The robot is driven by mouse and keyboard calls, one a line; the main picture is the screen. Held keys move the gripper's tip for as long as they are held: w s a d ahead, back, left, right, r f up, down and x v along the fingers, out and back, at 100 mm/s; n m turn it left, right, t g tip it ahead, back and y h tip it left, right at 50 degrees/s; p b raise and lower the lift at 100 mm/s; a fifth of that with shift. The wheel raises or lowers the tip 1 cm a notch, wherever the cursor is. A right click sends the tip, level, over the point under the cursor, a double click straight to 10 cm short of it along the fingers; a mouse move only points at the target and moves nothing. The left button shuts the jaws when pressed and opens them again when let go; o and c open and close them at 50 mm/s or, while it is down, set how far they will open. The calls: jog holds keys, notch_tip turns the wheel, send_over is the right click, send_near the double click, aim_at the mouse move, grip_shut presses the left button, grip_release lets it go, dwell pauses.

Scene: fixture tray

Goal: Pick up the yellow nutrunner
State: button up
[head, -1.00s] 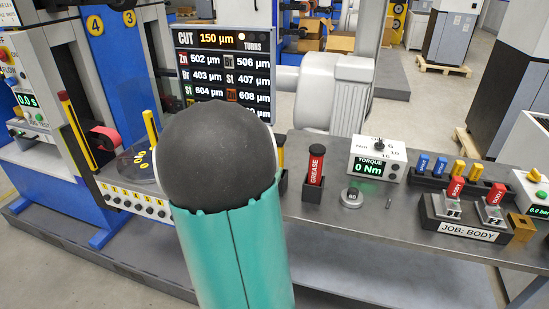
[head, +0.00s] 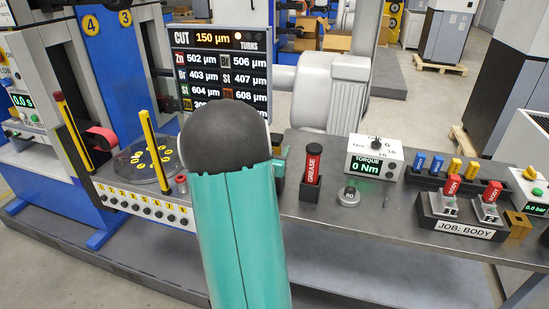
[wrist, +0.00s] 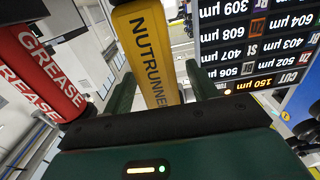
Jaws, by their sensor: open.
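The yellow nutrunner (wrist: 148,50), with dark lettering on its side, stands between the two dark green fingers of my gripper (wrist: 158,72) in the wrist view. The fingers are apart, one on each side of it, and I see no clear contact. Only a small teal part of my gripper (head: 278,172) shows there, beside the arm and left of the red grease tool.
The red grease tool (head: 313,165) stands in a dark holder close to the right of my gripper; it also shows in the wrist view (wrist: 40,70). A torque box (head: 374,157), a round weight (head: 348,196) and a job tray (head: 462,215) are further right. A display (head: 222,65) stands behind.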

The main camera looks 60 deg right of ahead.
jog(key=shift+r, duration=0.15)
jog(key=c, duration=1.2)
